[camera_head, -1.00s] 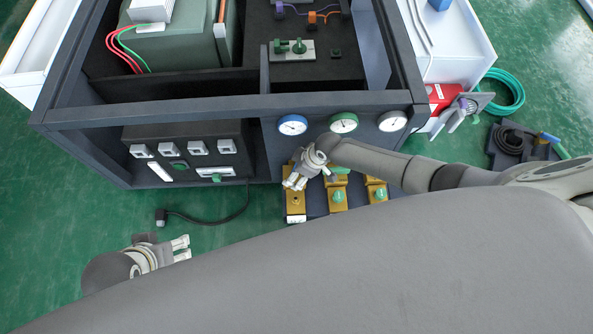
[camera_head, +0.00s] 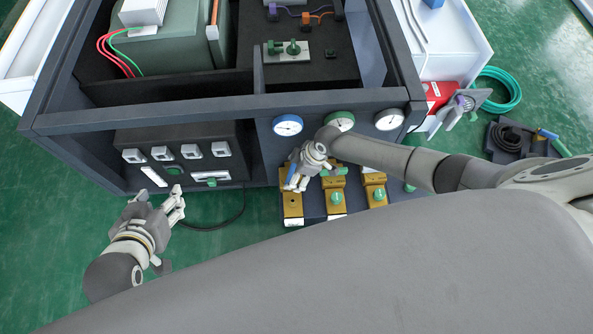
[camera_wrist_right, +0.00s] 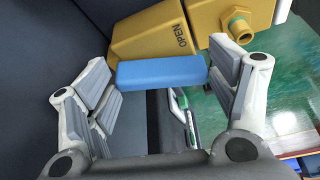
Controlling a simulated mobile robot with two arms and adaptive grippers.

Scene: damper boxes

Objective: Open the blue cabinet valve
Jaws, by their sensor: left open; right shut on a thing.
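The cabinet (camera_head: 150,113) is a dark frame with a row of brass-coloured valves at its lower front. The leftmost valve body (camera_head: 293,213) has a blue handle (camera_head: 290,173). In the right wrist view, the blue handle (camera_wrist_right: 160,71) lies between the fingers, beside a yellow valve body (camera_wrist_right: 150,38) marked OPEN. My right gripper (camera_head: 296,184) is shut on this handle. The fingers hide part of it in the head view. My left gripper (camera_head: 180,204) is open and empty, left of the valves and in front of the cabinet's switch panel (camera_head: 180,155).
Two more valves with green handles (camera_head: 337,197) (camera_head: 378,195) stand right of the blue one. A blue-rimmed gauge (camera_head: 288,125) and other gauges sit above. A black cable (camera_head: 222,224) hangs near my left gripper. Green floor is clear at the left.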

